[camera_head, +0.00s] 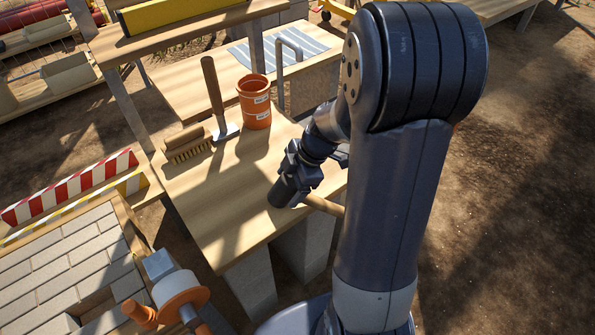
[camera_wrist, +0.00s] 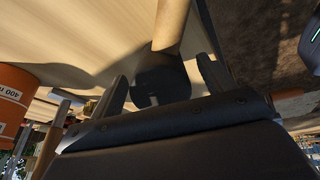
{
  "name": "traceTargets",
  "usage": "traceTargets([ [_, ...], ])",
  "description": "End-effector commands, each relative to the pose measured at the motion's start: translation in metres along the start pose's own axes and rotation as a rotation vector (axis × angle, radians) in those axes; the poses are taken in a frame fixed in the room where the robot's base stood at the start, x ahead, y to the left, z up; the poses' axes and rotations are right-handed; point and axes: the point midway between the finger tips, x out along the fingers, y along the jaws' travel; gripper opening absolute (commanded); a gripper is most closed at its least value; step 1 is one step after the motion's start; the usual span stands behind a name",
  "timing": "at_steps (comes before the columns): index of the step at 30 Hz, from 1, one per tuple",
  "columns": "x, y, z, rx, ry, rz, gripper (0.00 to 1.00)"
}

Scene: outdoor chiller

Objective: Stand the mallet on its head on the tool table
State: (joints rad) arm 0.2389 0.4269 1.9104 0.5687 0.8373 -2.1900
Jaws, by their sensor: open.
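The mallet has a dark cylindrical head (camera_head: 283,193) and a pale wooden handle (camera_head: 324,206). It lies near the right edge of the tool table (camera_head: 215,212), its handle pointing right toward the edge. My arm hides the handle's far end. My gripper (camera_head: 302,180) is open, close over the mallet. In the wrist view the dark head (camera_wrist: 161,82) shows between my two spread fingers, with the handle (camera_wrist: 171,25) running up out of the frame. I cannot tell whether a finger touches it.
An orange pot (camera_head: 255,105), a brush (camera_head: 187,145) and a tool with an upright wooden handle (camera_head: 212,87) stand at the table's back. The table's front left is clear. A block-filled bench (camera_head: 65,260) with an orange-and-grey tool (camera_head: 180,293) lies at lower left.

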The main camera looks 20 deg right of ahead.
Motion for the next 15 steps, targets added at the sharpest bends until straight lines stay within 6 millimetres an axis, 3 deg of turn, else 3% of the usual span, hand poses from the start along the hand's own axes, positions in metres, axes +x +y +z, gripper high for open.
traceTargets([
  [6,0.0146,-0.0001,0.0,0.0,0.0,0.0,0.77],
  [15,0.0154,0.0,0.0001,0.0,0.0,0.0,0.77],
])
